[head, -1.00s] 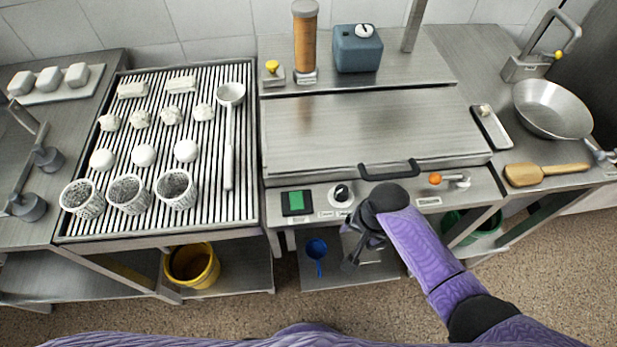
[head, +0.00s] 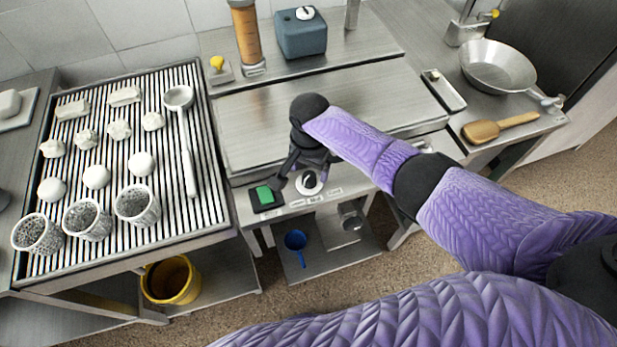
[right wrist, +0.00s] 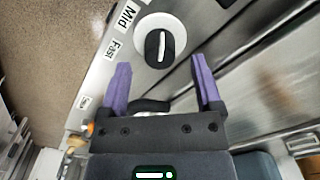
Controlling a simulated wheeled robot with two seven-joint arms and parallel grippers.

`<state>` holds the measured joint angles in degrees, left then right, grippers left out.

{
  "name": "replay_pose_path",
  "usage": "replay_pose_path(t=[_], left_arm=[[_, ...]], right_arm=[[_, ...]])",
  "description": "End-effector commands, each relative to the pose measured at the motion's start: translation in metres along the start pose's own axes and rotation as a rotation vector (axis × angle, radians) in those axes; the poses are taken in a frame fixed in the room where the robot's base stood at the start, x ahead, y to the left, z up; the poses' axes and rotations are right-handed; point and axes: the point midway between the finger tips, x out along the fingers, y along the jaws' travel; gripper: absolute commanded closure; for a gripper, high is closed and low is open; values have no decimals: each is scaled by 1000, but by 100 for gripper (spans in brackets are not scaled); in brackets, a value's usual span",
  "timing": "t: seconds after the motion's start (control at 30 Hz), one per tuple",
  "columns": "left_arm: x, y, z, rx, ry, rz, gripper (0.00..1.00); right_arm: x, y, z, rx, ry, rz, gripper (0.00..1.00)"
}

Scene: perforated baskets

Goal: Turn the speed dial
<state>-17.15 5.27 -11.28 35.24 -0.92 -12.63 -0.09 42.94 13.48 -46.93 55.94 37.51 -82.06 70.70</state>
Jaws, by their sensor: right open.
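The speed dial (head: 309,183) is a black knob with a white pointer line on a round white plate, on the front panel of the steel machine. It also shows in the right wrist view (right wrist: 160,47), just beyond my fingertips, with labels "Mid" and "Fast" beside it. My right gripper (head: 296,178) is above the panel by the dial. In the right wrist view my right gripper (right wrist: 158,68) is open, its two purple fingers apart and pointing toward the dial, with nothing between the tips. My left gripper is not in view.
A green switch (head: 265,196) sits left of the dial. A slatted rack (head: 215,210) with perforated baskets (head: 88,220) stands to the left. A blue jug (head: 295,241) is on the shelf below. A wooden scoop (head: 482,131) and a pan (head: 497,66) lie to the right.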

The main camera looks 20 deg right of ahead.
Motion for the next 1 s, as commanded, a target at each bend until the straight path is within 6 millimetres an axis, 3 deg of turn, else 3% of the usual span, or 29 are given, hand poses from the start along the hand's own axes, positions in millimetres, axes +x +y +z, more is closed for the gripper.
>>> replay_pose_path(t=[0.03, 0.13, 0.43, 0.8, 0.83, 1.0], left_arm=[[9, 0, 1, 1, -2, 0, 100], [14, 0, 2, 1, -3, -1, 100], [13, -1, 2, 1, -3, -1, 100], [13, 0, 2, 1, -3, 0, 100], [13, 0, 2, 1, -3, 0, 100], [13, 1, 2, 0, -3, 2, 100]], right_arm=[[13, 0, 0, 0, -1, 2, 17], [23, 0, 0, -1, 0, 1, 17], [24, 0, 0, -2, 0, -1, 17], [24, 0, 0, -2, 0, -1, 96], [24, 0, 0, -2, 0, -1, 100], [24, 0, 0, -6, 0, -1, 100]])
